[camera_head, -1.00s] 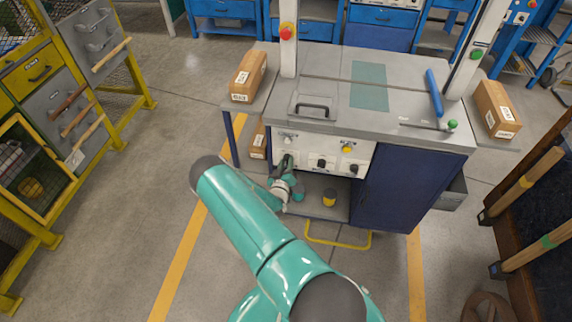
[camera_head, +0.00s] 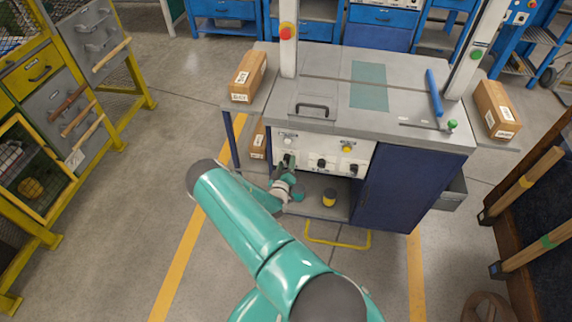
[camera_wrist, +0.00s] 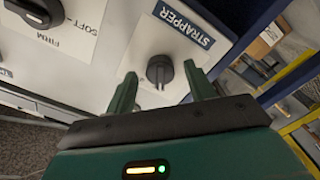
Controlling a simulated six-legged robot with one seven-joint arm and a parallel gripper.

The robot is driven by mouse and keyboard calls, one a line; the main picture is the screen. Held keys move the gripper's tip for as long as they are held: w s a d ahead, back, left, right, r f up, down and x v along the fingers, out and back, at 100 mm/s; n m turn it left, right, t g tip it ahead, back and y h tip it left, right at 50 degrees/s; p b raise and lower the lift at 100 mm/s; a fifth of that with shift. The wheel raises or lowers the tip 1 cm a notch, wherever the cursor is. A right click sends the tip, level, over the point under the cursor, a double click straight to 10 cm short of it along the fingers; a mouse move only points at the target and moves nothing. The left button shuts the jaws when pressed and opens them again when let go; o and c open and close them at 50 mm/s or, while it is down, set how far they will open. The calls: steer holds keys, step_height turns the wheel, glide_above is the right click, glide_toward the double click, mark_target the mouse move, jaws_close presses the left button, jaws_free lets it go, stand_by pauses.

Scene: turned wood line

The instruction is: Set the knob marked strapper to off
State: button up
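The strapper knob (camera_wrist: 160,70) is a dark round knob with a raised grip bar on a pale panel. The STRAPPER label (camera_wrist: 184,26) lies beside it in the wrist view. My gripper (camera_wrist: 161,76) is open, with one green finger on each side of the knob and visible gaps between. The fingers look clear of it; depth is hard to judge. In the head view my gripper (camera_head: 285,168) is at the left end of the cabinet's front panel (camera_head: 305,151), largely covering the knob there. I cannot read any off mark or the knob's setting.
Another knob (camera_wrist: 36,8), by a FIRM–SOFT label, is at the wrist view's upper left. The panel also carries a yellow button (camera_head: 347,149). A shelf with a yellow-and-black cup (camera_head: 329,197) lies below. A cardboard box (camera_head: 248,76) sits on the left side ledge.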

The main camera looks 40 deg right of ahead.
steer(key=v, duration=1.3)
steer(key=shift+s+a, duration=0.2)
steer(key=shift+a, duration=0.1)
steer(key=shift+w, duration=0.1)
